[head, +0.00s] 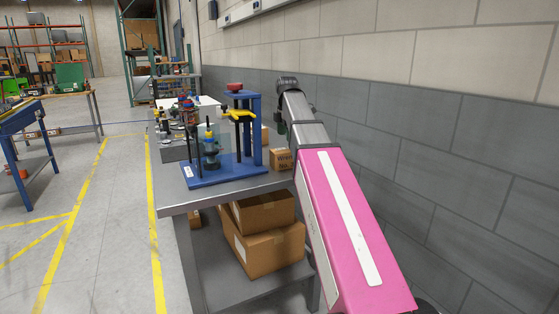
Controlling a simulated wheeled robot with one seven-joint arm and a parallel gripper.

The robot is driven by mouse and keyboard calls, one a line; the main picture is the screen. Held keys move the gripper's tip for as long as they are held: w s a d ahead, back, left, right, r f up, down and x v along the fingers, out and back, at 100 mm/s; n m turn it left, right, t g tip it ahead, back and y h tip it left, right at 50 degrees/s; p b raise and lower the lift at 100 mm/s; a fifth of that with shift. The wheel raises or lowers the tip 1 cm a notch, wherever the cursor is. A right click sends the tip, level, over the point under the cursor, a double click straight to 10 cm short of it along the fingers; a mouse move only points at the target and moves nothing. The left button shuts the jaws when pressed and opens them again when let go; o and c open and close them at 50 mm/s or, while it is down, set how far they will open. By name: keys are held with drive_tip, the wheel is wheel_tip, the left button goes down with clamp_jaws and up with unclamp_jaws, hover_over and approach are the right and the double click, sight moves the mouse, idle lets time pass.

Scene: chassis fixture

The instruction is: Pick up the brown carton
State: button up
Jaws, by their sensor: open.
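A small brown carton (283,160) with dark lettering on its side stands on the grey workbench (232,189), near its right edge by the wall. My pink and grey arm passes in front of its right side and hides part of it. My arm reaches up from the lower right to a dark joint above the bench. A dark part hangs beside the arm above the carton, but I cannot make out gripper fingers there. More brown cartons, an upper one (262,212) and a larger lower one (268,252), sit on the shelf below.
A blue press fixture (222,172) with a yellow clamp stands on the bench left of the carton. Other parts stand behind it. The grey block wall (420,150) is close on the right. Open floor (110,220) with yellow lines lies left.

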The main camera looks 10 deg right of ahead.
sight(284, 158)
drive_tip(key=shift+s+a, duration=0.1)
drive_tip(key=shift+a, duration=0.4)
drive_tip(key=shift+a+f, duration=0.1)
drive_tip(key=shift+f, duration=5.15)
drive_tip(key=c, duration=1.3)
